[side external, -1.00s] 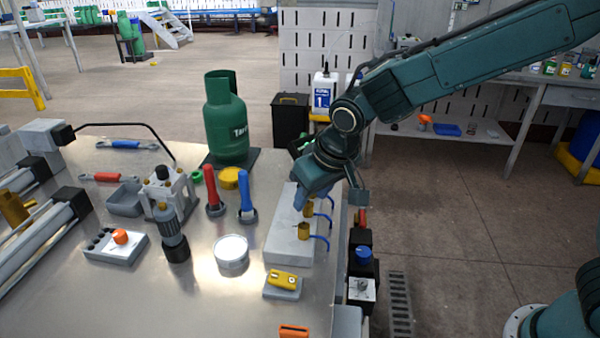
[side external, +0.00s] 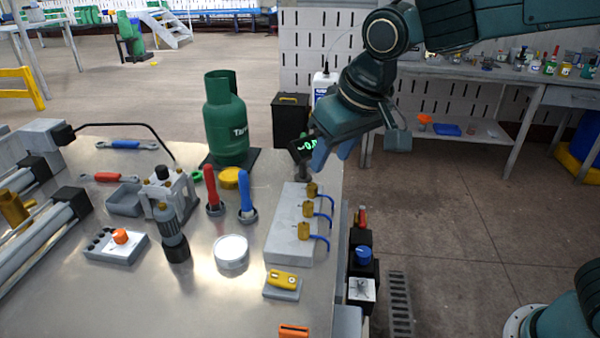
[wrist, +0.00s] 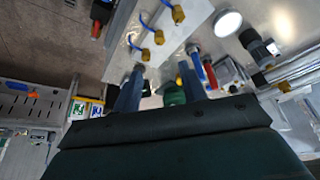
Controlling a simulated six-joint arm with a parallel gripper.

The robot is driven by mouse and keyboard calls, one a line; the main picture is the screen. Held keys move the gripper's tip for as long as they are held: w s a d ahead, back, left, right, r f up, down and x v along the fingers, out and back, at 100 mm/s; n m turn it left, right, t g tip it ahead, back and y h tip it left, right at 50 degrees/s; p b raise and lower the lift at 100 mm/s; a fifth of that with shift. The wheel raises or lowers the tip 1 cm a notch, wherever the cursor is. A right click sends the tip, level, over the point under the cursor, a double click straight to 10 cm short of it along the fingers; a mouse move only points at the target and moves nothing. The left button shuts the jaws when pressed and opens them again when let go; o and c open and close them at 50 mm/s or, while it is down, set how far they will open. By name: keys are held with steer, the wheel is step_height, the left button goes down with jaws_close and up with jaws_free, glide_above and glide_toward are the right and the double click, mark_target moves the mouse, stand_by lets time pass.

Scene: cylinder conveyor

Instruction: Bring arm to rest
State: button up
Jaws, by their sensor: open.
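My gripper (side external: 331,153) is raised above the far right corner of the metal table (side external: 205,315), with its blue fingers pointing down. The fingers are apart and nothing is held between them. In the wrist view the two blue fingers (wrist: 160,93) also stand apart. A small dark device with a green display (side external: 302,146) stands behind the fingers. Just below and left is the grey block (side external: 283,243) with several brass fittings (side external: 304,231) and blue hoses. The green gas cylinder (side external: 226,118) stands upright on a dark plate to the left of my gripper.
A red-handled tool (side external: 211,190) and a blue-handled tool (side external: 246,194) stand upright near the block. A white round tin (side external: 231,253) and a yellow device (side external: 283,281) are nearer the front. Black boxes with a blue knob (side external: 363,256) sit along the table's right edge.

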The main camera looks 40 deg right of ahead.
steer(key=s+d+r, duration=0.3)
steer(key=s+d, duration=0.7)
steer(key=d, duration=0.1)
steer(key=s+d+f, duration=0.1)
steer(key=s+d, duration=0.1)
steer(key=s, duration=0.3)
steer(key=s+d+f+t, duration=0.1)
steer(key=s+d+f, duration=0.1)
steer(key=s, duration=0.4)
steer(key=shift+d+f, duration=0.3)
steer(key=shift+d, duration=0.35)
